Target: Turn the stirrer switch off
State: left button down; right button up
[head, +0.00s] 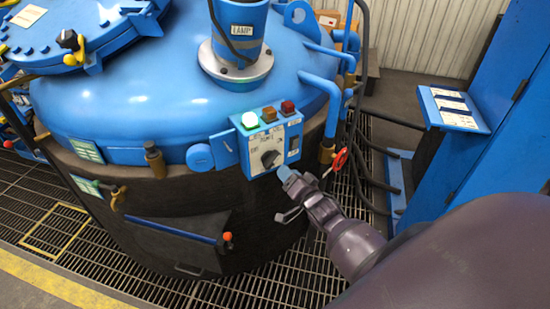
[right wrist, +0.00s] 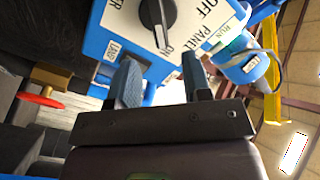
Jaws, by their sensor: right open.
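The dark rotary switch (head: 270,158) sits on the front of a blue control box (head: 287,130) on the furnace's side. It shows large at the top of the right wrist view (right wrist: 158,18), partly cut off. Its white line points down toward lettering that seems to read "ON"; "OFF" is printed to its right. My right gripper (head: 286,174) is just below and right of the switch in the head view. Its two fingers (right wrist: 160,82) are open and empty, apart from the knob. My left gripper is not in view.
Green, orange and red lamps (head: 268,115) top the box. A red-handled valve (head: 340,159) and hoses stand right of it. A bar with an orange end (head: 228,237) is lower left. A blue cabinet (head: 500,105) stands at right. The grated floor (head: 275,275) is open in front.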

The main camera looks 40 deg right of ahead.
aim_at(276, 160)
jog(key=w, duration=0.8)
jog(key=shift+w+d, duration=0.15)
jog(key=shift+d, duration=0.1)
grip_shut()
